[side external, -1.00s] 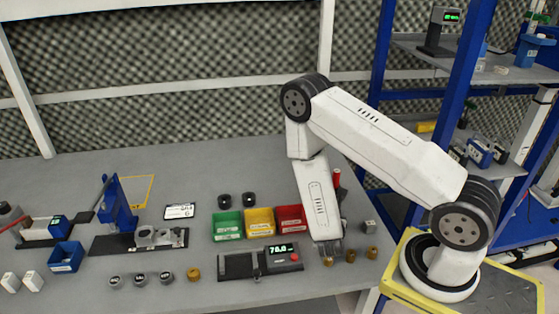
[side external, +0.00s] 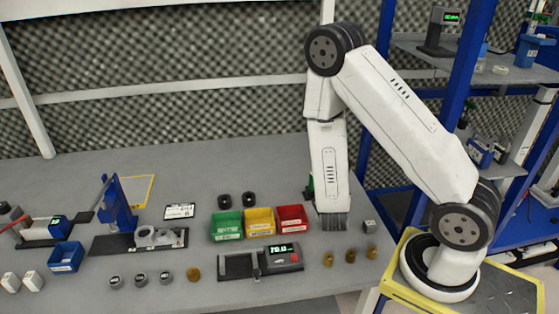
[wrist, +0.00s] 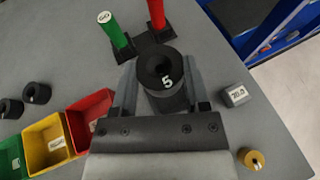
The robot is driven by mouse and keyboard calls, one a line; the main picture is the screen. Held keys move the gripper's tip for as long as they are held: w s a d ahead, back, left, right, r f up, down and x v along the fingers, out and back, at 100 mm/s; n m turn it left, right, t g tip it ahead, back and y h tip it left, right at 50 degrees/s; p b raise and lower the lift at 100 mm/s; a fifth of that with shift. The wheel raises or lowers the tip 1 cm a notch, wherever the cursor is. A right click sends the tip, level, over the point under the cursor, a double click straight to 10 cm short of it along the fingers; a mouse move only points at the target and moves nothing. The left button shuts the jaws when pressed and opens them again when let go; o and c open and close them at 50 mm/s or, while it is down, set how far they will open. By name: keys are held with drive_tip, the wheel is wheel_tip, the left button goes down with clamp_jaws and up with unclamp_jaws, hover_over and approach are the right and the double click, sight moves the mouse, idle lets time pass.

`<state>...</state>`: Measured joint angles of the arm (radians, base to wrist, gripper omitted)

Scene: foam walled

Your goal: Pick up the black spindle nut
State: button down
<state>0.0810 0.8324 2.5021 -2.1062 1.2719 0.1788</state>
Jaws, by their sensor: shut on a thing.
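A black spindle nut (wrist: 164,82), a thick ring with a dark hole and a white "5" on it, sits between the two fingers of my gripper (wrist: 162,88) in the wrist view. The fingers are shut on its sides. In the side view my gripper (side external: 333,224) points down at the right of the bins, and the held nut cannot be made out there. Two more black nuts (side external: 224,200) (side external: 249,198) stand behind the bins; they also show at the left of the wrist view (wrist: 11,108) (wrist: 37,93).
A gauge stand with a green handle (wrist: 113,31) and a red handle (wrist: 156,14) is just beyond the held nut. Green (side external: 227,232), yellow (side external: 259,229) and red (side external: 292,226) bins stand left. A grey block (side external: 369,227) and brass nuts (side external: 350,257) are to the right.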

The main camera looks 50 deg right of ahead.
drive_tip(key=shift+r, duration=0.55)
drive_tip(key=shift+w, duration=0.1)
idle(0.8)
drive_tip(key=w+a+f, duration=0.1)
drive_tip(key=w+a, duration=1.1)
drive_tip(key=w, duration=0.3)
drive_tip(key=shift+w+a, duration=0.25)
drive_tip(key=shift+a, duration=0.1)
drive_tip(key=shift+f, duration=3)
